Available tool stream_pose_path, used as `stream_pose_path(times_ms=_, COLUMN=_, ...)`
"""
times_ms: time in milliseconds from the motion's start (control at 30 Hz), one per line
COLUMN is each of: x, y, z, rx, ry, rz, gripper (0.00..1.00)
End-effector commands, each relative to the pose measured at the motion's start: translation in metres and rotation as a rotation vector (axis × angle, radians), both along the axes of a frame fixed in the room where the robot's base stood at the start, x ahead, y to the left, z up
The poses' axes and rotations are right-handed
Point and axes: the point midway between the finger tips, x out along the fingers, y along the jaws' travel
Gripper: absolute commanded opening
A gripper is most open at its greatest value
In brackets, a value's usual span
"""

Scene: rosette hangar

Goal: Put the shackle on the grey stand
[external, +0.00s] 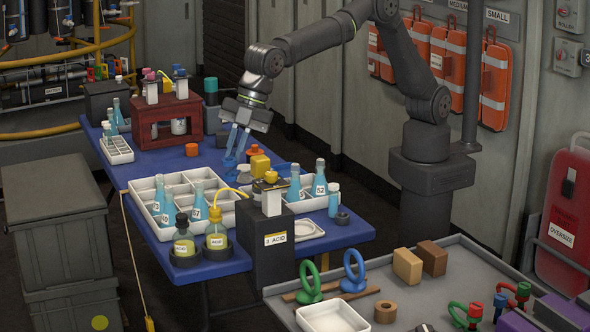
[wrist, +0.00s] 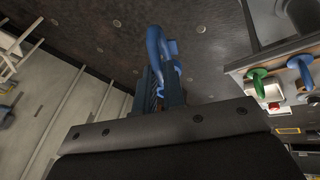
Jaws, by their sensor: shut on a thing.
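My gripper (external: 238,142) is over the blue table, pointing down, and is shut on a blue shackle (external: 230,161). In the wrist view the blue shackle (wrist: 155,40) sticks out past the fingertips of my gripper (wrist: 165,85); the fingers hide part of it.
White divided trays (external: 147,215) with blue bottles stand in front of my gripper. A red rack (external: 167,120) stands behind left, an orange cap (external: 192,150) near it. A black box (external: 265,240) marked acid stands at the front. A grey workbench (external: 400,300) holds rings and other shackles.

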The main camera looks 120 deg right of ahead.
Motion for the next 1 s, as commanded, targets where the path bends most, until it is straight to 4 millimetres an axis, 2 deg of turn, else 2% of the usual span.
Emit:
stream_pose_path(times_ms=33, x=-0.008, y=0.03, z=0.001, rx=0.001, ry=-0.001, rz=0.041, gripper=0.0)
stream_pose_path(times_ms=200, x=-0.039, y=0.119, z=0.0, rx=0.0, ry=-0.002, rz=0.16, gripper=0.0)
stream_pose_path(times_ms=367, x=-0.079, y=0.197, z=0.0, rx=0.001, ry=-0.002, rz=0.271, gripper=0.0)
stream_pose_path(times_ms=600, x=-0.154, y=0.304, z=-0.001, rx=0.001, ry=-0.001, rz=0.436, gripper=0.0)
stream_pose_path(times_ms=700, x=-0.185, y=0.339, z=-0.001, rx=0.002, ry=-0.002, rz=0.494, gripper=0.0)
stream_pose_path(times_ms=800, x=-0.209, y=0.364, z=-0.002, rx=0.0, ry=-0.002, rz=0.537, gripper=0.0)
stream_pose_path(times_ms=1000, x=-0.243, y=0.394, z=-0.002, rx=0.0, ry=-0.001, rz=0.592, gripper=0.0)
